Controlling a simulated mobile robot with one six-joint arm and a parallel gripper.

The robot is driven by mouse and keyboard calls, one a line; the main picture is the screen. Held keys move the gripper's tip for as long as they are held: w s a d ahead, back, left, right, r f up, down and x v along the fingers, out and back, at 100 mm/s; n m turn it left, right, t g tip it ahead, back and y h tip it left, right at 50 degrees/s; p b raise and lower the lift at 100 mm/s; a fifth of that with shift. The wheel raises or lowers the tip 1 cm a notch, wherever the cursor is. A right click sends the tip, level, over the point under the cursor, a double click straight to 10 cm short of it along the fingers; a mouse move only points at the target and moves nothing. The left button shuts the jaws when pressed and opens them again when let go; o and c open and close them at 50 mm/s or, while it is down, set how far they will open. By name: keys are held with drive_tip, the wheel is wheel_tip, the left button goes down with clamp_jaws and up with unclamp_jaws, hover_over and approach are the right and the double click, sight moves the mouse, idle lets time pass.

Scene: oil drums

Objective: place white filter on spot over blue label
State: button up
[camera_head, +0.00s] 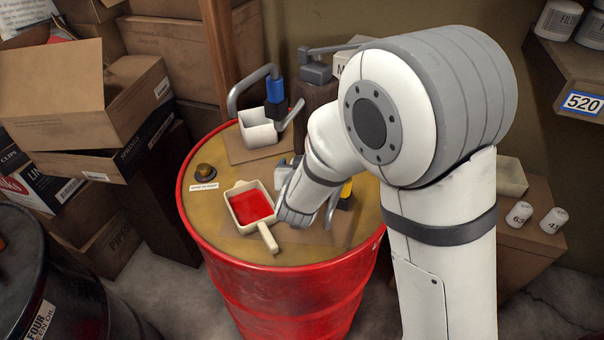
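Two small white cylinders with dark numbers, likely the white filters, stand on a low surface at the right: one filter (519,214) and another filter (553,220) to its right. The blue label (583,103), reading 520, is on the front edge of a shelf (568,66) at the upper right. White canisters (558,19) stand on that shelf, back from the label. My gripper (291,212) is over the red drum's top, beside the cream scoop, far left of the filters. My arm partly hides it, and its finger opening does not show clearly.
Cardboard boxes (80,90) crowd the left. A black drum (50,280) stands at lower left.

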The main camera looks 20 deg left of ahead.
drive_tip(key=shift+c, duration=0.3)
drive_tip(key=c, duration=1.3)
drive_tip(key=shift+o, duration=0.2)
